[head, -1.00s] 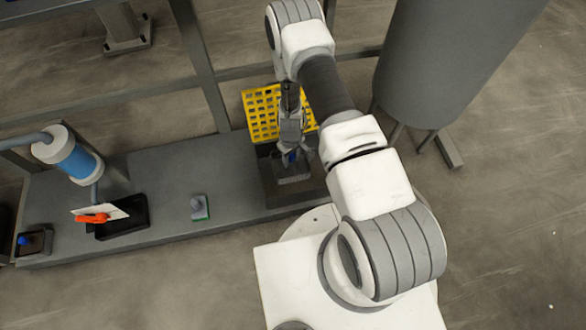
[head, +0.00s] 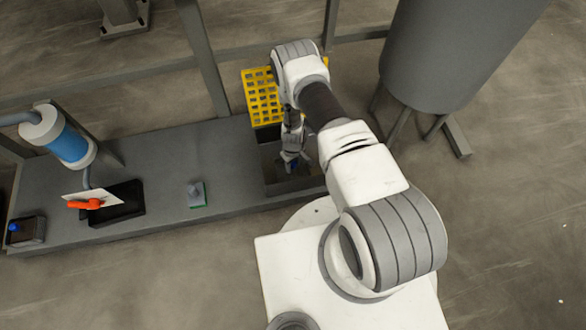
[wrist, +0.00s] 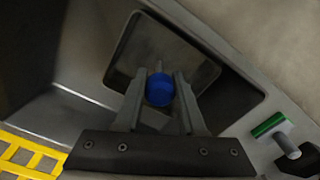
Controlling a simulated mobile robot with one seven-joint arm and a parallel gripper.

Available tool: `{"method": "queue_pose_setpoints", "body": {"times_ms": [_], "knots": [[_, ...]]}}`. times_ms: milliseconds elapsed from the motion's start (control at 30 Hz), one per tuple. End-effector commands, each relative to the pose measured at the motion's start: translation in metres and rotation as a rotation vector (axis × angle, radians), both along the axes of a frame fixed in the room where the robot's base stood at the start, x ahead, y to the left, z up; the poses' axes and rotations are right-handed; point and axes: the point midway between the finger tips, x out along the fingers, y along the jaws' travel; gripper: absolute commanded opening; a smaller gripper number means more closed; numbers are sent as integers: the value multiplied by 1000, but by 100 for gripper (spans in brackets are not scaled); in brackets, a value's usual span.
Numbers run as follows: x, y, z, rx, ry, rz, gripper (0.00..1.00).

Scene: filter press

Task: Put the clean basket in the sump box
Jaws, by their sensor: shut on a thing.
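The basket (wrist: 186,58) is a dark square tray with rounded corners and a blue knob (wrist: 160,90). My gripper (wrist: 159,92) is shut on this knob. In the head view, my gripper (head: 291,160) reaches down into the sump box (head: 270,153), a dark open box at the right end of the grey platform. The basket is low within the box outline there, mostly hidden by my gripper and the shade. I cannot tell whether it touches the box floor.
A yellow grating (head: 262,97) stands behind the box. A green-edged block with a grey handle (head: 196,194) sits to its left. Further left are a black tray (head: 126,206) with a white and orange tool, a blue cylinder (head: 71,149), and a small dark box with a blue knob (head: 24,232).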

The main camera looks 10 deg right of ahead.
Motion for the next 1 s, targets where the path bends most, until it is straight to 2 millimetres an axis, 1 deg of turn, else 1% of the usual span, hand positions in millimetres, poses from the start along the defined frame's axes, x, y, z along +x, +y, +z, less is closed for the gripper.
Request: {"method": "queue_pose_setpoints", "body": {"times_ms": [33, 133, 367, 500, 533, 600, 700, 1000], "knots": [[0, 0, -14, -1, 0, 0, 0], [0, 0, -26, -1, 0, 1, 0], [0, 0, -25, -1, 0, 0, 0], [0, 0, -28, 0, 0, 1, 0], [0, 0, -29, 0, 1, 1, 41], [0, 0, -28, 0, 1, 0, 53], [0, 0, -28, 0, 0, 0, 69], [0, 0, -27, 0, 0, 0, 69]]}}
